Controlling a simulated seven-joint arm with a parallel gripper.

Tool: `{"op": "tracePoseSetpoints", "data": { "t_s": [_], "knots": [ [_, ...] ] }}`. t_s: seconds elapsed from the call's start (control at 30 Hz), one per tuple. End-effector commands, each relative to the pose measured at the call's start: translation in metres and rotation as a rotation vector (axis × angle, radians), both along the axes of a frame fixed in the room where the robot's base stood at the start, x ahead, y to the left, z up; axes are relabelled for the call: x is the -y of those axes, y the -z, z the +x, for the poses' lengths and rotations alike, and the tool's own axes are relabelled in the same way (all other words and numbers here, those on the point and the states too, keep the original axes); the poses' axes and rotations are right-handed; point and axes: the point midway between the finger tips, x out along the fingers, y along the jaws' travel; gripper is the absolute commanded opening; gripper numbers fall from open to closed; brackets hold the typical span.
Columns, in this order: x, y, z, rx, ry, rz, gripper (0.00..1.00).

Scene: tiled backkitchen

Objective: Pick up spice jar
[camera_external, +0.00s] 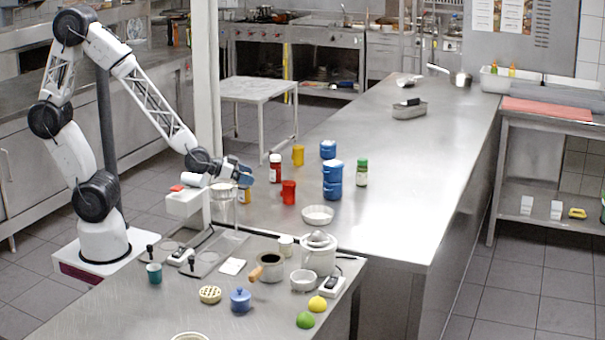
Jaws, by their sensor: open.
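Several small jars on the steel counter look like spice jars. One with orange-yellow contents (244,196) stands just below my gripper (246,174), its top partly hidden. A red jar with a white cap (275,170) stands right of my gripper. A green-lidded jar (361,173) stands farther right, by the stacked blue containers. The view does not show which one is the task's spice jar. My gripper is open, holds nothing visible and points right and down. I cannot tell whether it touches the nearest jar.
A red cup (288,192), yellow cup (298,155), blue containers (332,180) and a white fluted bowl (317,215) stand nearby. A white dispenser-like appliance (186,203) is below my wrist. A juicer (319,253) and pot (270,268) stand in front.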

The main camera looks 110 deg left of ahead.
Motion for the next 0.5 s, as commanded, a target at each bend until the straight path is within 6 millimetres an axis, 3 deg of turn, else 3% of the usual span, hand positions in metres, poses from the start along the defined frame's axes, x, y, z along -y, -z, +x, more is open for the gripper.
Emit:
{"op": "tracePoseSetpoints", "data": {
  "t_s": [0.5],
  "knots": [
    [-0.0040,0.0030,0.0063,0.000,0.001,0.000,0.71]
  ]
}}
